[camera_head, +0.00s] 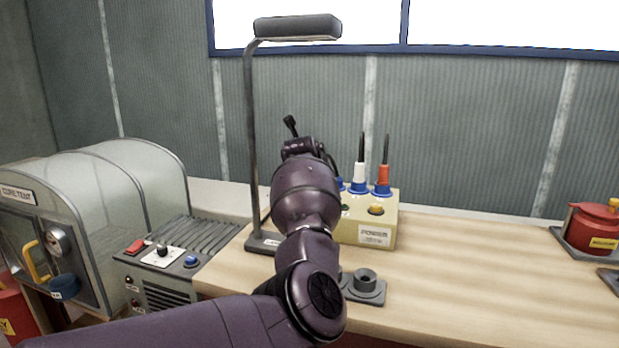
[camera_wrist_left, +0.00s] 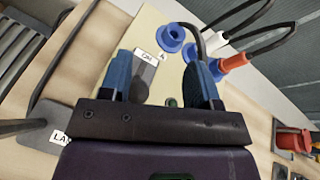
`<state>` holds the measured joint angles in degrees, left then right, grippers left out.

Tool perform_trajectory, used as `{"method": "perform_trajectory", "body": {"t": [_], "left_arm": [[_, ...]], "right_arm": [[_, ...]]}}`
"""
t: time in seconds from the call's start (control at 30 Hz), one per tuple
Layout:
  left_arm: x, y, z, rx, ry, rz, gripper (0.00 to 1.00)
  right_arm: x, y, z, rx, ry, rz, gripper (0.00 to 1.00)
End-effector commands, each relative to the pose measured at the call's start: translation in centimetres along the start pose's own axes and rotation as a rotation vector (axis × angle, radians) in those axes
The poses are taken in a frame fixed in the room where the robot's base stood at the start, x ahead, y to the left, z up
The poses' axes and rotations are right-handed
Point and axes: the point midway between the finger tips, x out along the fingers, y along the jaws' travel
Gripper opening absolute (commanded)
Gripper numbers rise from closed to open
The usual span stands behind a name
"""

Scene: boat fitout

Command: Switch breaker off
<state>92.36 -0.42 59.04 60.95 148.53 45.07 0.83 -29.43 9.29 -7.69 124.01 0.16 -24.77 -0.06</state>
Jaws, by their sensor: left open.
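The cream power box (camera_head: 377,235) stands on the bench with a "POWER" label on its front. It also shows in the wrist view (camera_wrist_left: 150,22). A grey switch-like part (camera_wrist_left: 143,78), probably the breaker, sits on its top face beside a small white label. Its on or off position cannot be told. My left gripper (camera_wrist_left: 158,68) is open over the box top, its two blue-grey fingers either side of this part, with no clear contact. In the head view my left arm hides the gripper and this part. My right gripper is not in view.
Blue sockets with white (camera_head: 359,172) and red (camera_head: 383,177) plugs and cables rise from the box, close to my fingers. A yellow knob (camera_head: 376,208) sits on the box. A lamp (camera_head: 252,130) stands left. A red pot (camera_head: 594,227) is far right.

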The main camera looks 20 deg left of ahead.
Motion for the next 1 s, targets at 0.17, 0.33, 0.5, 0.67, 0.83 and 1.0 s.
{"method": "perform_trajectory", "body": {"t": [0.17,0.33,0.5,0.67,0.83,1.0], "left_arm": [[-1.6,-1.1,3.7,0.001,-0.005,-0.002,0.56],[-2.9,-2.0,6.6,0.001,-0.004,-0.001,0.56],[-4.0,-2.9,9.2,0.0,-0.002,-0.001,0.56],[-4.6,-3.4,10.7,0.001,0.0,0.0,0.56],[-4.9,-3.6,11.4,0.001,0.002,0.001,0.56],[-4.9,-3.6,11.5,0.001,0.002,0.001,0.56]], "right_arm": [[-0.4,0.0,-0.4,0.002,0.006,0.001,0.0],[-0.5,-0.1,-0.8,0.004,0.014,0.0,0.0],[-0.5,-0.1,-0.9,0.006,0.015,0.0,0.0],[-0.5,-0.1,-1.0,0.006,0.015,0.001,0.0],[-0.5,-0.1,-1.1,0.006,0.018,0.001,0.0],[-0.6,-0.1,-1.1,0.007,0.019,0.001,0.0]]}}
